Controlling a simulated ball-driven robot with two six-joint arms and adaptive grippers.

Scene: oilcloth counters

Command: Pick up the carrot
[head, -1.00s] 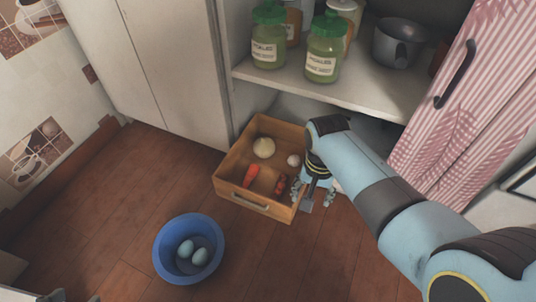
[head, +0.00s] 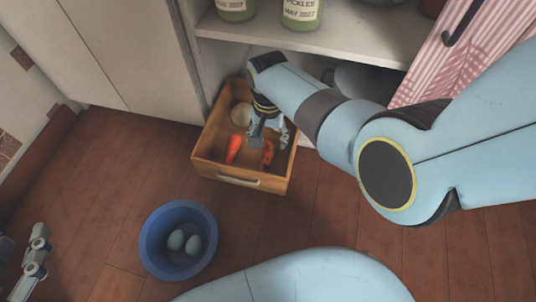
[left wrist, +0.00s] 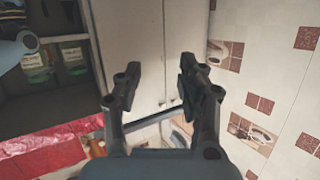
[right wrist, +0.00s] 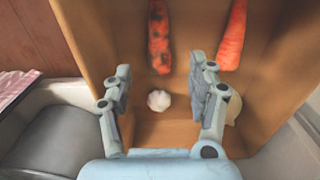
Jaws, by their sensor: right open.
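An orange carrot (head: 234,149) lies in the left part of the open wooden drawer (head: 207,158); it also shows at the top right of the right wrist view (right wrist: 231,35). A second carrot with dark patches (head: 267,155) lies to its right, and at top centre in the right wrist view (right wrist: 159,37). My right gripper (head: 270,140) is open and empty over the drawer, close to the patchy carrot. The right wrist view shows its fingers (right wrist: 160,78) apart, with neither carrot between them. My left gripper (left wrist: 158,75) is open and empty, away from the drawer.
A garlic bulb (right wrist: 160,100) and a pale onion (head: 241,115) are also in the drawer. A blue bowl (head: 148,240) holding two bluish eggs stands on the floor. A shelf (head: 330,45) with jars is above the drawer. Wooden floor around the bowl is clear.

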